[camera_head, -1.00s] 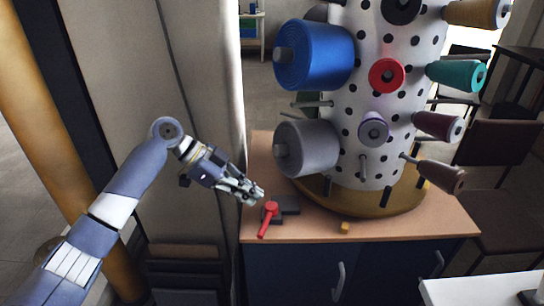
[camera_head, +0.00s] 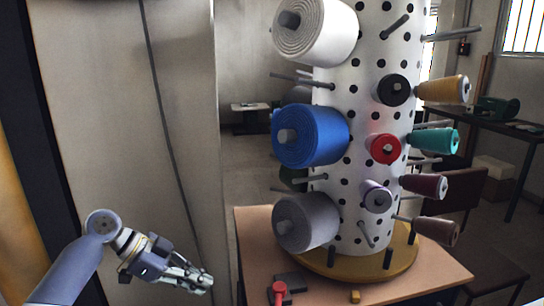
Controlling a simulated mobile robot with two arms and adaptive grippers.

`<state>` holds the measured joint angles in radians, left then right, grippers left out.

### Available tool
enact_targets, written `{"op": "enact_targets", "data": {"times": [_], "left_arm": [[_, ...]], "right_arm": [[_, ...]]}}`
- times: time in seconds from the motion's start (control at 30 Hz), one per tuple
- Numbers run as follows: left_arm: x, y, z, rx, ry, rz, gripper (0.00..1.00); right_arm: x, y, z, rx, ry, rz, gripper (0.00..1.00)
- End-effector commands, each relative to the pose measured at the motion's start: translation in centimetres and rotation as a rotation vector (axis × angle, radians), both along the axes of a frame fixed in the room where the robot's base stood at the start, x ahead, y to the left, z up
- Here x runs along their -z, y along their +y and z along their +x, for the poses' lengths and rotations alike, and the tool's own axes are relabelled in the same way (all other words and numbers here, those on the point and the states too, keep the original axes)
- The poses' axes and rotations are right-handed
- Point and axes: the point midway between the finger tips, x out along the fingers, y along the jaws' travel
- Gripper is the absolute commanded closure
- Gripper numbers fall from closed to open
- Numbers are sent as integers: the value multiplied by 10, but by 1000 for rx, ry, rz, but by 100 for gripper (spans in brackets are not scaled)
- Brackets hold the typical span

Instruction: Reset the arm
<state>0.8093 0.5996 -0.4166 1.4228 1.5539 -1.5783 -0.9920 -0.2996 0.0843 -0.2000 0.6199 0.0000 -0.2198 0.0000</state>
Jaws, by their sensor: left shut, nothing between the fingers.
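My left gripper (camera_head: 196,281) is at the lower left, in front of the pale panel and left of the table. It is shut and empty, with its fingertips pointing right. My left arm (camera_head: 75,265) comes in from the lower left corner. My right gripper is not in view.
A white pegged column (camera_head: 352,190) stands on a round yellow base (camera_head: 385,262) on a wooden table (camera_head: 255,240). It carries spools, including a blue one (camera_head: 318,135) and a grey one (camera_head: 312,222). A red-handled tool (camera_head: 278,292) lies at the table's front. Chairs stand at right.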

Motion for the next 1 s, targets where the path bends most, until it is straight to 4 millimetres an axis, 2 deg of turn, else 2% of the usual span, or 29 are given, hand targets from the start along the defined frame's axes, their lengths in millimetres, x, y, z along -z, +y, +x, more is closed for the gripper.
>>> {"op": "enact_targets", "data": {"times": [0.27, 0.47, 0.57, 0.67, 0.77, 0.8, 0.87, 0.9, 0.97, 1.0], "left_arm": [[57, 6, 18, -169, 82, 10, 100], [118, 15, 28, -333, 158, 31, 100], [156, 22, 29, -429, 202, 50, 100], [208, 32, 23, -544, 257, 81, 100], [272, 46, 7, -682, 317, 128, 100], [301, 51, -3, -740, 341, 152, 100], [342, 61, -23, -822, 372, 190, 100], [369, 67, -38, -872, 390, 218, 100], [406, 75, -64, -940, 414, 259, 100], [430, 80, -83, -981, 425, 287, 100]], "right_arm": [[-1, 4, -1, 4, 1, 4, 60], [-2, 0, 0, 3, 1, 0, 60], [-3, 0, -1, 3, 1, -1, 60], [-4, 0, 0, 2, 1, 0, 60], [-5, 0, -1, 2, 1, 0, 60], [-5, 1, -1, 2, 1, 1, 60], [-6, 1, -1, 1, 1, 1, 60], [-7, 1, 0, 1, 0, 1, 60], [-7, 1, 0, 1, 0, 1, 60], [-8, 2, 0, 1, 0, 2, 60]]}}
